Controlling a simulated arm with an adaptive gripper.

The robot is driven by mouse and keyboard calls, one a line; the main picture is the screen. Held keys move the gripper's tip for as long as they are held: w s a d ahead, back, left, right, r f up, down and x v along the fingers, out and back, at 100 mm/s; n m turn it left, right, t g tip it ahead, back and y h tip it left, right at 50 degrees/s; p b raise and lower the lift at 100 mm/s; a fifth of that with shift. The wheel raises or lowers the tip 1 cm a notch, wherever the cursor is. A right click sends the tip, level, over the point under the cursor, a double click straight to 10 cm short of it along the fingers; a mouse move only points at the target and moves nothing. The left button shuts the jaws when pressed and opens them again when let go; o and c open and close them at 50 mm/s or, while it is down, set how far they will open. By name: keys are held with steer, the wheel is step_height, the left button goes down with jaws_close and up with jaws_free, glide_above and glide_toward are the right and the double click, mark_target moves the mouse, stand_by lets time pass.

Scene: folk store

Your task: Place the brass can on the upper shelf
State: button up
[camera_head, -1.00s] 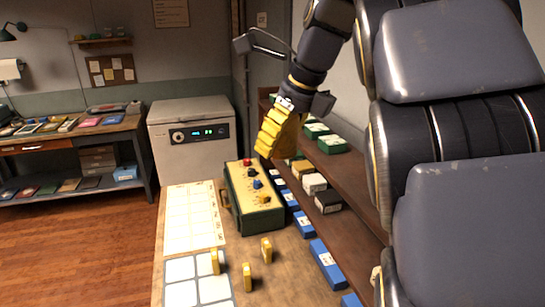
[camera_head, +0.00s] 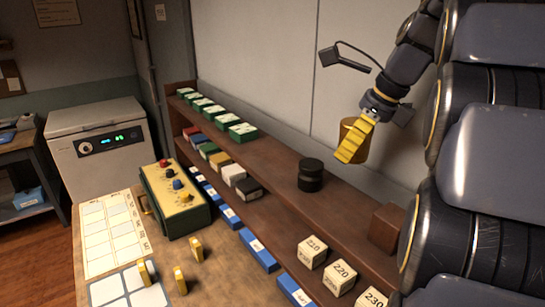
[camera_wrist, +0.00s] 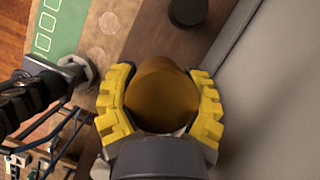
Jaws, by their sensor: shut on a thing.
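The brass can (camera_head: 363,153) is a plain gold-brown cylinder, held upright or nearly so at the right of the head view. My gripper (camera_head: 355,143) has yellow ribbed fingers shut around the can; they hide part of its side. In the wrist view, the can (camera_wrist: 165,95) sits between both yellow fingers. The upper shelf (camera_head: 268,155) is a long brown board along the grey wall.
Green boxes (camera_head: 243,132) line the shelf's far end, and a brown block (camera_head: 386,226) sits at its near end. Boxes numbered 210 (camera_head: 312,252) and 220 (camera_head: 339,277) stand lower down. The shelf is bare between the black can and the green boxes.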

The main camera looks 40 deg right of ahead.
mark_target(336, 207)
steer(key=shift+f, duration=5.2)
steer(key=shift+f, duration=0.15)
steer(key=o, duration=1.1)
steer(key=v, duration=1.2)
